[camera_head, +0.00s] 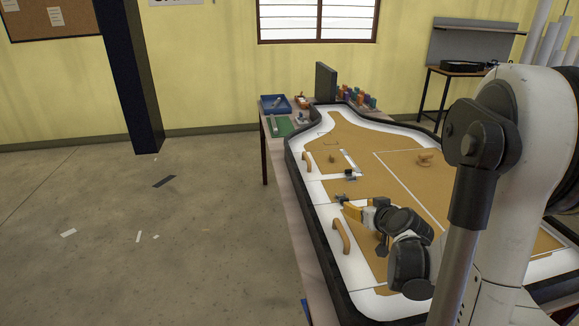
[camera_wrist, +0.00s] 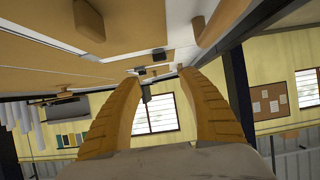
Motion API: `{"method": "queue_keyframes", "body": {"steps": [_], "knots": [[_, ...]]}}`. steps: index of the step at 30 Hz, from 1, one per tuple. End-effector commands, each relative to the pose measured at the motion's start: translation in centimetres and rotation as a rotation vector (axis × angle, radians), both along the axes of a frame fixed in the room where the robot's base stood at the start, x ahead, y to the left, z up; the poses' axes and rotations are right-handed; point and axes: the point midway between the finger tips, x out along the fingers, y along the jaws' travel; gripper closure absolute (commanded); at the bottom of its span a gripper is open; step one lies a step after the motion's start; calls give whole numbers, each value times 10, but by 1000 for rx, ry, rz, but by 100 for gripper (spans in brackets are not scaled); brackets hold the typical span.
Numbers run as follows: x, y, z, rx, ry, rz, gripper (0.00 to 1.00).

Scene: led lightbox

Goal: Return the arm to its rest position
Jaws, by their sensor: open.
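My arm reaches in from the right of the head view and bends low over the large tan-and-white panel (camera_head: 405,165) with its black rim. My gripper (camera_head: 347,206) has yellow-orange fingers and hangs over the panel's left part, near a curved tan handle (camera_head: 341,236). In the wrist view my gripper (camera_wrist: 160,76) shows two fingers spread apart, with no held object visible between them. A small dark fitting (camera_wrist: 146,92) shows beyond the fingertips. The wrist picture looks upside down, with the panel (camera_wrist: 150,25) across the top.
A blue tray (camera_head: 275,104), a green mat (camera_head: 279,126) and several coloured items (camera_head: 357,97) stand at the table's far end. A dark upright board (camera_head: 326,82) is beside them. A dark pillar (camera_head: 131,75) stands left. The floor (camera_head: 150,240) left is mostly clear.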

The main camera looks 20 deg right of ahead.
Motion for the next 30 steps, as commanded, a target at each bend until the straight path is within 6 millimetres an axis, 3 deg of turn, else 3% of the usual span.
{"method": "queue_keyframes", "body": {"steps": [4,7,11,14,18,21,25,30], "knots": [[0,3,1,2,3,4,51],[2,22,8,12,22,28,51],[-1,78,26,45,83,93,51],[-14,132,41,71,151,148,51],[-48,199,55,91,252,206,51],[-81,237,60,95,323,235,51],[-125,271,62,85,398,254,51],[-166,290,60,68,458,254,51]]}}
